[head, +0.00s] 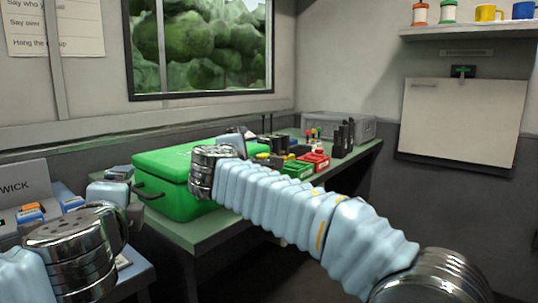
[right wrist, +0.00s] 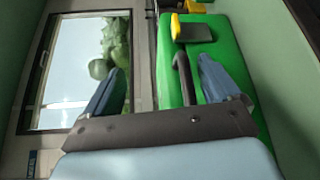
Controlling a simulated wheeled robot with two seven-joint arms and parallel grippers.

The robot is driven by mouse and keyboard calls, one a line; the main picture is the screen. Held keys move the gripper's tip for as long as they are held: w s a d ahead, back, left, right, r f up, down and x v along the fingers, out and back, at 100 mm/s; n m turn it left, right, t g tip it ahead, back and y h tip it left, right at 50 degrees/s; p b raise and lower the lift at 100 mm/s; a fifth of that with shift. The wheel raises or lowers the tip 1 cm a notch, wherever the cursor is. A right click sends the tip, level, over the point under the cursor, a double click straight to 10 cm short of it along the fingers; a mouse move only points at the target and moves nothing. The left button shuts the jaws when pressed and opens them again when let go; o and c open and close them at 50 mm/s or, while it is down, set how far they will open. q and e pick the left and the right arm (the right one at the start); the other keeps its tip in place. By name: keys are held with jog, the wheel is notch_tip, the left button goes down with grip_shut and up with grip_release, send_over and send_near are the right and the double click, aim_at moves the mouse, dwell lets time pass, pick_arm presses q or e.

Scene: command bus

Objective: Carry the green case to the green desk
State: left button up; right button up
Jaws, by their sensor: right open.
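The green case (head: 172,168) appears to rest on the left end of the green-topped desk (head: 222,228); a dark handle shows on its left end. My right gripper (head: 243,142) is at the case's far right side, partly hidden by its wrist. In the right wrist view its jaws (right wrist: 165,85) are open, with a dark handle (right wrist: 184,80) on the green case (right wrist: 215,60) between them, nearer the right finger. My left gripper (head: 128,196) is close to the case's left end; its fingers are too unclear to read.
Red and green boxes (head: 312,161), dark upright items (head: 343,138) and a grey case (head: 340,126) stand farther along the desk. A table with coloured items (head: 45,210) is at the left. A whiteboard (head: 460,120) hangs at right under a mug shelf.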

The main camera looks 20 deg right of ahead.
jog(key=v, duration=1.2)
pick_arm(q)
jog(key=shift+s+d, duration=0.1)
pick_arm(e)
jog(key=shift+d+f, duration=0.1)
